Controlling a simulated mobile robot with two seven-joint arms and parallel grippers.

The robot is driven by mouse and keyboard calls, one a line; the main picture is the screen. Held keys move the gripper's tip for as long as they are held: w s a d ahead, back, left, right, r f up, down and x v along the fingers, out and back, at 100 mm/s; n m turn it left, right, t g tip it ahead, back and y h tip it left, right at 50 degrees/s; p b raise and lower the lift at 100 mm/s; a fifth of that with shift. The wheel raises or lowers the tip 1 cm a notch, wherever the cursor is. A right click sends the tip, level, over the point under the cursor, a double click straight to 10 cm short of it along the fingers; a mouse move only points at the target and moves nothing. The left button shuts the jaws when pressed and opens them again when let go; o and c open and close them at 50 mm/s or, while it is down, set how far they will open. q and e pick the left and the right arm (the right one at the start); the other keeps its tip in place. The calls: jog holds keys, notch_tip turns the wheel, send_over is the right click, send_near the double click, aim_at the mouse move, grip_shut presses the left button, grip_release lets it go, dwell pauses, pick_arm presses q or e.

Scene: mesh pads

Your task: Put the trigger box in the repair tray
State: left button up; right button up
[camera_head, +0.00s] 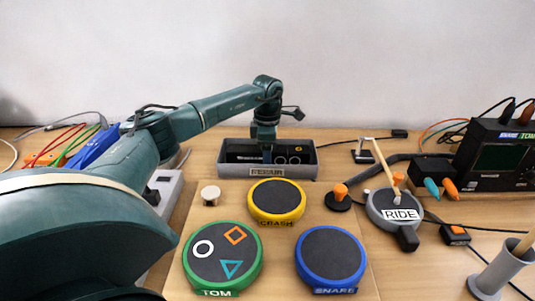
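The grey repair tray (268,171), labelled REPAIR, stands at the back centre of the table. My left arm reaches in from the left, and its gripper (265,150) points down over or into the tray; the fingertips are hard to make out. Dark items with light ring shapes show inside the tray, too small to identify. A black box with a screen (492,155), labelled SNARE and TOM, stands at the far right. Which thing is the trigger box cannot be told for sure. My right gripper is not in view.
Green TOM (222,257), blue SNARE (330,257) and yellow CRASH (276,201) pads lie on a board before the tray. A grey RIDE pad (395,207) with a wooden stick is on the right. A grey cup (500,270) stands front right; cables run along the back.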

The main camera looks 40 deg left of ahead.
pick_arm(q)
jog(key=shift+o, duration=0.3)
jog(key=shift+r, duration=0.55)
notch_tip(320, 180, up, 11)
jog(key=shift+f+p, duration=0.2)
jog(key=shift+p, duration=0.25)
jog(key=shift+r, duration=0.35)
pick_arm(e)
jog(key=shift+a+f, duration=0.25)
